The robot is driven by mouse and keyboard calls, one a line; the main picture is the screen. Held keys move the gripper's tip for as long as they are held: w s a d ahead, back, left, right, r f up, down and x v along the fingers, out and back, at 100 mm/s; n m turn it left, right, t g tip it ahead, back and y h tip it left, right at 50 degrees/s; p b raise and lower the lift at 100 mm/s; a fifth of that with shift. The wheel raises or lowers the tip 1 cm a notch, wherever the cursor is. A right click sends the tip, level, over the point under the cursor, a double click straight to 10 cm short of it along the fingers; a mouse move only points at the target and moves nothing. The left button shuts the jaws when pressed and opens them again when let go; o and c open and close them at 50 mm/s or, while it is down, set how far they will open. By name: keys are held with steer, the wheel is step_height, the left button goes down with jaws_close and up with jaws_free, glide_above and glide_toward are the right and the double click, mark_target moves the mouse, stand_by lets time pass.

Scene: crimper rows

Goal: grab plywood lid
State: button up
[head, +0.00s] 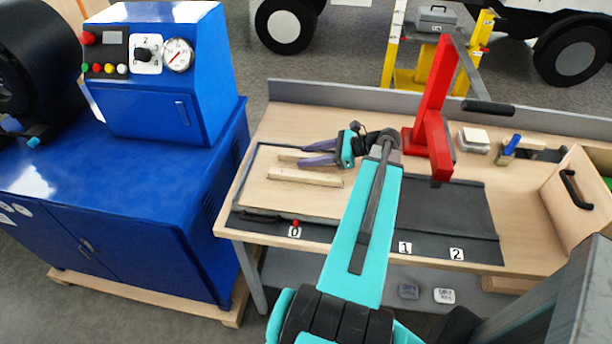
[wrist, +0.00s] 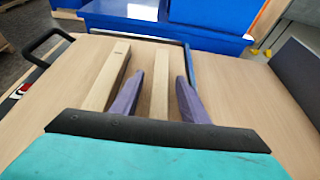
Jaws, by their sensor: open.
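The plywood lid (head: 280,192) is a flat pale board with two raised wooden battens, lying over the left bay, marked 0, of the workbench. In the wrist view, the lid (wrist: 75,85) fills most of the picture. My gripper (head: 308,153) is open over the lid's far part, its purple fingers pointing left. In the wrist view, my gripper (wrist: 158,88) has one finger on each side of one batten (wrist: 160,90), apart from it. The other batten (wrist: 107,78) lies outside the left finger. The inner finger bases are hidden by the black palm edge.
A blue machine cabinet (head: 130,190) stands close left of the bench. A red stand (head: 433,115) rises right of my wrist. Dark bays marked 1 and 2 (head: 450,220) lie to the right. A wooden box (head: 580,195) with a black handle sits at the right end.

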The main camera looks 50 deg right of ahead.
stand_by(0.4)
jaws_close()
steer(key=shift+r, duration=0.15)
steer(key=shift+r+b, duration=0.85)
steer(key=shift+r, duration=4.05)
